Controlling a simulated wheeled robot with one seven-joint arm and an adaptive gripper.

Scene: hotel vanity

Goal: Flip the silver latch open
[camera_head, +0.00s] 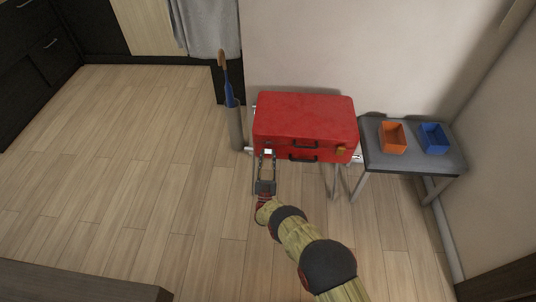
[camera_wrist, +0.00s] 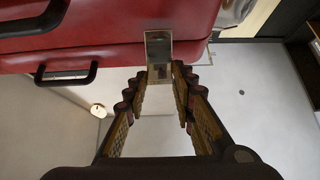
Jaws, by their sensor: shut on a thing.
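A red suitcase (camera_head: 305,115) lies on a stand against the wall. The silver latch (camera_head: 268,152) is on its front face near the left end. My gripper (camera_head: 266,158) reaches up to it from the front. In the wrist view, the silver latch (camera_wrist: 158,48) is a bright plate across the case's seam, at the tips of my gripper (camera_wrist: 160,78). The fingers are shut on its lower part, and the tips partly hide it. I cannot tell how far the plate is tilted.
A black handle (camera_head: 304,157) and a brass-coloured latch (camera_head: 340,151) are on the case front, right of the silver latch. A grey side table (camera_head: 375,160) on the right holds an orange bin (camera_head: 392,138) and a blue bin (camera_head: 434,138). The floor in front is clear.

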